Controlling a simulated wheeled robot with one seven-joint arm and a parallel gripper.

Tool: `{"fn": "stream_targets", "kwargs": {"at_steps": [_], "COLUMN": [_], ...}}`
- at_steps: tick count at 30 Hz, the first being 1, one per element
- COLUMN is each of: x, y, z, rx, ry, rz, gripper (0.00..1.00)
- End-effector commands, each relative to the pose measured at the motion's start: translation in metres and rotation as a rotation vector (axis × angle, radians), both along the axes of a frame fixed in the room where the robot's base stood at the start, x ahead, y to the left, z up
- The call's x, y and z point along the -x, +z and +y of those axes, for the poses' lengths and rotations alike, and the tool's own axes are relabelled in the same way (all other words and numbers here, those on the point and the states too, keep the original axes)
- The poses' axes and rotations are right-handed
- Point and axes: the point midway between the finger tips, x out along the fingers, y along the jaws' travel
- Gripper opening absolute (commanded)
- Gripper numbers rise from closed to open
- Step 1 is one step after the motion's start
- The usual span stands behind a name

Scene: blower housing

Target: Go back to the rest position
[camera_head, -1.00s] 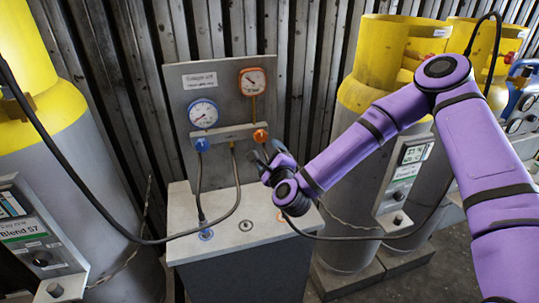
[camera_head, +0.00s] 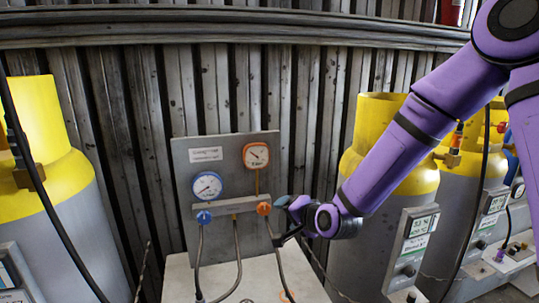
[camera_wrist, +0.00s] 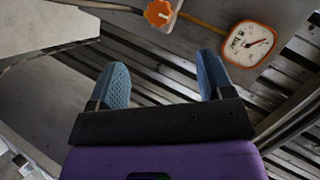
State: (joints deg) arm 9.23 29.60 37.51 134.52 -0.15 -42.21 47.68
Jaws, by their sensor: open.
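My gripper (camera_head: 283,220) is beside the orange knob (camera_head: 264,208) at the right end of the grey manifold bar. In the wrist view my gripper (camera_wrist: 163,80) shows two blue-grey fingers spread wide, with nothing between them. The orange knob (camera_wrist: 158,12) lies beyond the fingers at the top of that view, apart from them. The orange-rimmed gauge (camera_wrist: 249,44) is beyond the right finger. In the head view, whether the fingers touch the knob is hard to tell.
The grey gauge panel (camera_head: 180,165) carries a blue gauge (camera_head: 207,186), an orange gauge (camera_head: 256,156) and a blue knob (camera_head: 204,217). Several dark hoses hang below. Yellow-topped cylinders stand left (camera_head: 45,170) and right (camera_head: 380,130). Corrugated wall (camera_head: 310,100) is behind.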

Motion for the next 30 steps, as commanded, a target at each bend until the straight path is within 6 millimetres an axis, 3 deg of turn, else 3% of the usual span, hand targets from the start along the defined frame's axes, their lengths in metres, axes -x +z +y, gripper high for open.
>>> {"fn": "stream_targets", "kwargs": {"at_steps": [8, 17, 23, 30], "x": [0.023, 0.067, 0.110, 0.175], "y": [0.046, 0.100, 0.135, 0.172], "z": [-0.050, -0.111, -0.150, -0.192], "rx": [0.335, 0.626, 0.772, 0.889], "ry": [0.069, 0.108, 0.128, 0.162], "rz": [0.000, 0.050, 0.102, 0.179], "gripper": [0.74, 0.74, 0.74, 0.74]}}
